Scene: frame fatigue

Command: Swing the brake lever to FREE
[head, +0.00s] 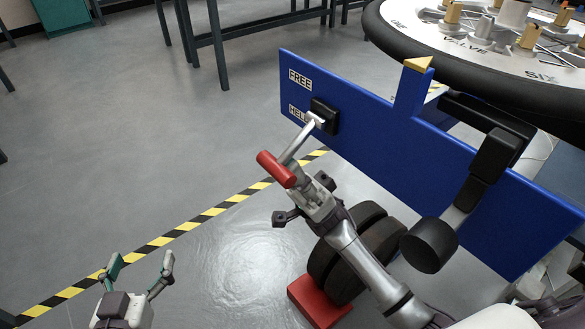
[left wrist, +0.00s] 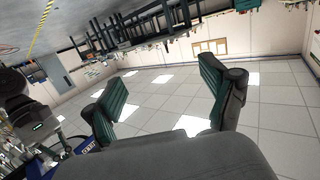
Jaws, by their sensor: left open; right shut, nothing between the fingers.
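The brake lever has a silver bar (head: 296,146) and a red grip (head: 275,168). It hangs from a black pivot block (head: 325,116) on the blue panel (head: 372,120) and points down and left, below the HELD label (head: 298,114). The FREE label (head: 300,79) is higher on the panel. My right gripper (head: 302,180) is shut and empty, its tip right by the lever near the red grip; I cannot tell whether they touch. My left gripper (head: 138,264) is open and empty at lower left, over the floor. Its spread fingers show in the left wrist view (left wrist: 160,95).
A black arm with a round black end (head: 430,246) sticks out from the panel's right part. A large round dial table (head: 480,50) stands behind. Black wheels (head: 382,236) and a red block (head: 318,303) are below.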

